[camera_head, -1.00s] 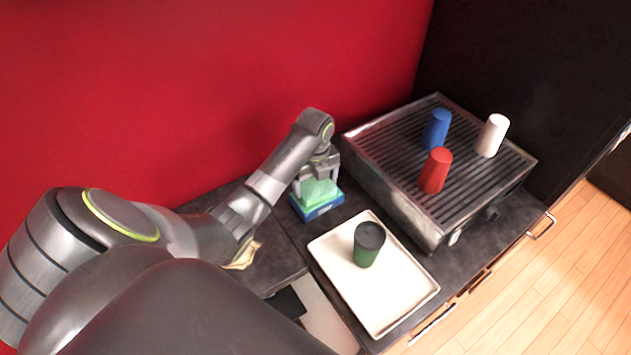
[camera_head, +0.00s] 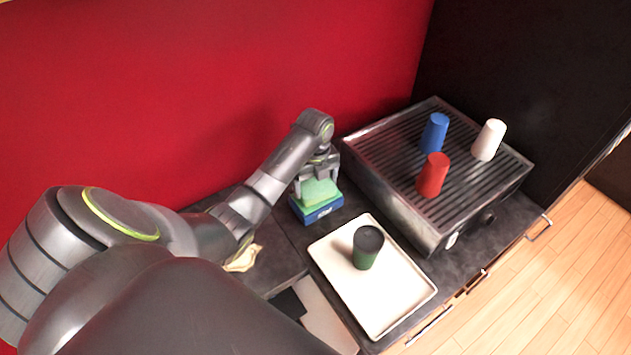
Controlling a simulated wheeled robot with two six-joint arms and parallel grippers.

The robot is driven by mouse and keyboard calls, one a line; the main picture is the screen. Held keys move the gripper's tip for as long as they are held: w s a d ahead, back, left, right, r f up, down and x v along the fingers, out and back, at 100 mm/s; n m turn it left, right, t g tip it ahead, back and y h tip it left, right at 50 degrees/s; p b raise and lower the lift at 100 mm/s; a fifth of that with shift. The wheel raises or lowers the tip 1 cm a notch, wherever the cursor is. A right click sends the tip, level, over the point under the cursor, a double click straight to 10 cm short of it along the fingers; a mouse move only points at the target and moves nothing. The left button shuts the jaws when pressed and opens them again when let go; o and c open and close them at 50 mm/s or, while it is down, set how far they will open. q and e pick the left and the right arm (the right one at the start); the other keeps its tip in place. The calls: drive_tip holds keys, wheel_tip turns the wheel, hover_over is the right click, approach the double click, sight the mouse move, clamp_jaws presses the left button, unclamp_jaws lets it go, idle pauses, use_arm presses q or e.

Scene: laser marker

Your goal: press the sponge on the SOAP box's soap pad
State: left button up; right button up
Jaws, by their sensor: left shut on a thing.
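The green sponge (camera_head: 319,191) is in my left gripper (camera_head: 318,178), which is shut on it and points down. The sponge sits on or just over the top of the blue SOAP box (camera_head: 320,212), which stands on the dark counter near the red wall. White lettering shows on the box's front side. The soap pad is hidden under the sponge, so I cannot tell whether they touch. My right gripper is not in view.
A white tray (camera_head: 400,307) holding a dark green cup (camera_head: 367,248) lies in front of the box. A ribbed metal rack (camera_head: 395,148) at right bears blue (camera_head: 435,133), red (camera_head: 432,175) and white (camera_head: 489,140) cups. A beige cloth (camera_head: 243,259) lies left.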

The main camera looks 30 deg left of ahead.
sight(315, 185)
use_arm(q)
drive_tip(key=shift+r+p, duration=0.4)
drive_tip(key=shift+r, duration=2.2)
